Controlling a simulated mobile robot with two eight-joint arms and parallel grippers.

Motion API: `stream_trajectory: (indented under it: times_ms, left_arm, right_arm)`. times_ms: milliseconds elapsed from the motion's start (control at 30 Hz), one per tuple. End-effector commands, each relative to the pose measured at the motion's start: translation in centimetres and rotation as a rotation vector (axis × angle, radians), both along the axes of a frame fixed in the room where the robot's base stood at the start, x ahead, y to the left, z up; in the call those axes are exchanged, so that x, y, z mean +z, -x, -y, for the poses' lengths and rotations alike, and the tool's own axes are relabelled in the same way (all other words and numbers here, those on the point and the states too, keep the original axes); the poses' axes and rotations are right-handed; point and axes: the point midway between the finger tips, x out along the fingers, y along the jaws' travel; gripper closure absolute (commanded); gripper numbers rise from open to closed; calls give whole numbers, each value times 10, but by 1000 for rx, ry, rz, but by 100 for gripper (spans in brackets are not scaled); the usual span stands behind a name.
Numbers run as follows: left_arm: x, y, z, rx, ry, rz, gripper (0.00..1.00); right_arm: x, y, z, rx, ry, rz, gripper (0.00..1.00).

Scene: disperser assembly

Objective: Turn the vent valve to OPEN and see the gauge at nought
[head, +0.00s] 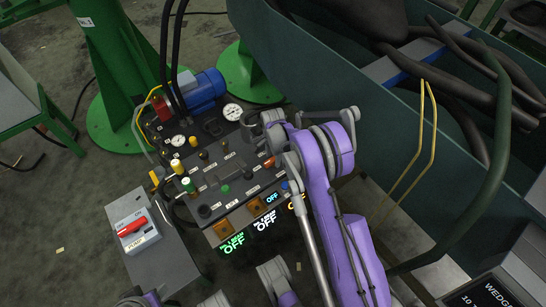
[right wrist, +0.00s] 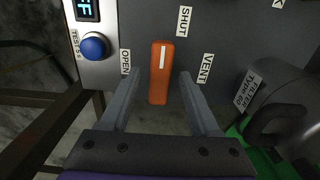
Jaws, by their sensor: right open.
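The vent valve is an orange lever (right wrist: 159,78) with a white stripe, on a dark panel in the right wrist view. It stands upright in that picture, its striped end toward the SHUT label side; OPEN is printed to its left, VENT to its right. My right gripper (right wrist: 160,90) is open, one finger on each side of the lever, with visible gaps. The orange lever also shows in the head view (head: 270,162) beside my purple arm. A large white gauge (head: 232,112) and a smaller gauge (head: 178,141) stand at the panel's back; their needles are too small to read.
A blue TEST button (right wrist: 94,46) lies left of the lever, and a dark filter (right wrist: 270,105) to its right. The control panel (head: 212,210) bears several knobs and lit OFF displays. A red-handled pump switch box (head: 133,228) stands left; a green trough wall (head: 310,70) rises behind.

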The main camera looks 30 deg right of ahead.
Motion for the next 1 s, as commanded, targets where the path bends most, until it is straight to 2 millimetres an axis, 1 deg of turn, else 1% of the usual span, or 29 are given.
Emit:
stream_trajectory:
  times_ms: [33,67,100,167,300,400,767,1000]
  left_arm:
    - [0,0,0,0,0,0,50]
    - [0,0,0,0,0,0,50]
    - [0,0,0,0,0,0,50]
    - [0,0,0,0,0,0,50]
    - [0,0,0,0,0,0,50]
    - [0,0,0,0,0,0,50]
    - [1,0,0,0,0,0,50]
    - [3,1,0,0,0,-1,50]
  right_arm:
    - [0,0,0,0,0,0,38]
    - [0,0,0,0,0,0,41]
    - [0,0,0,0,0,0,48]
    - [0,0,0,0,0,0,59]
    - [0,0,0,0,0,0,84]
    - [0,0,0,0,0,0,100]
    - [1,0,0,21,0,0,100]
    - [1,0,0,132,0,0,100]
